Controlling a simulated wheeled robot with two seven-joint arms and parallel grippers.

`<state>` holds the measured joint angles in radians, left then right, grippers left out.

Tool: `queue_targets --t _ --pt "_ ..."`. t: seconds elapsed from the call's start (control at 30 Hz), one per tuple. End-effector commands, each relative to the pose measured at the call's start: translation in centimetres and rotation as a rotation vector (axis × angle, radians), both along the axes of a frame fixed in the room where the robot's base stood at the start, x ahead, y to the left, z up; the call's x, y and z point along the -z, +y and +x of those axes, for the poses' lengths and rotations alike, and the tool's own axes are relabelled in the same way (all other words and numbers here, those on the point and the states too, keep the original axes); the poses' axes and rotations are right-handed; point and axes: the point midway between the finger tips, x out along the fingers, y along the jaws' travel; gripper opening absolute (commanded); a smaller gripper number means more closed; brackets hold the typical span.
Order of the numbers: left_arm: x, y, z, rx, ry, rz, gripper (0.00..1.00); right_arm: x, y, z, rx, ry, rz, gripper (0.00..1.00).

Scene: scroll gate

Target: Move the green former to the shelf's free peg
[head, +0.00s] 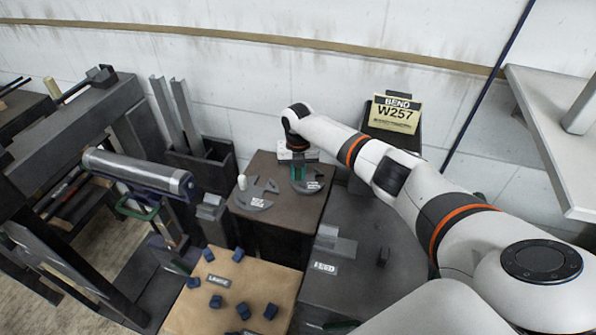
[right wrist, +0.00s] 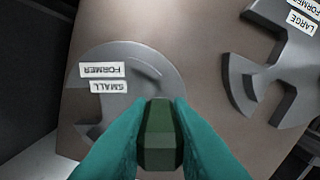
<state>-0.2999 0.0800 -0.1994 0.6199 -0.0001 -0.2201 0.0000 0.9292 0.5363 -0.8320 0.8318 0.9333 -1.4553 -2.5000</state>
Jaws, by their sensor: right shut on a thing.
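The green former is a grey disc-like plate labelled SMALL FORMER (head: 314,187) with a dark green grip block. It lies on the brown stand (head: 285,228), and its plate also shows in the right wrist view (right wrist: 165,68). My right gripper (head: 298,174) reaches down over it from above. In the right wrist view its teal fingers (right wrist: 158,130) are shut on the dark green block (right wrist: 160,138). I cannot tell whether the plate is clear of the stand. A grey large former (head: 258,202) lies to its left, with a cream peg beside it. I cannot clearly identify the shelf's free peg. My left gripper is out of view.
A tan board (head: 250,295) with several blue blocks lies in front of the stand. A dark rounded table labelled FEED (head: 365,245) is to the right. A yellow BEND W257 sign (head: 397,114) stands behind. A dark frame with a roller (head: 138,172) fills the left.

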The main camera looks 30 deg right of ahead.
Motion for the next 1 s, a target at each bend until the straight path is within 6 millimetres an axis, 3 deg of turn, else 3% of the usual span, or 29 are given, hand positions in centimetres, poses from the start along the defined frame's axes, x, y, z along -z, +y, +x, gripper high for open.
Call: queue_targets --t 0.97,1.0 --pt "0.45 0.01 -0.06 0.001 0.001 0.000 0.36 0.38 0.03 0.10 0.000 -0.003 0.001 0.00" --pt "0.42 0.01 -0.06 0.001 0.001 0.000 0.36 0.35 0.02 0.10 0.000 -0.003 0.001 0.21"
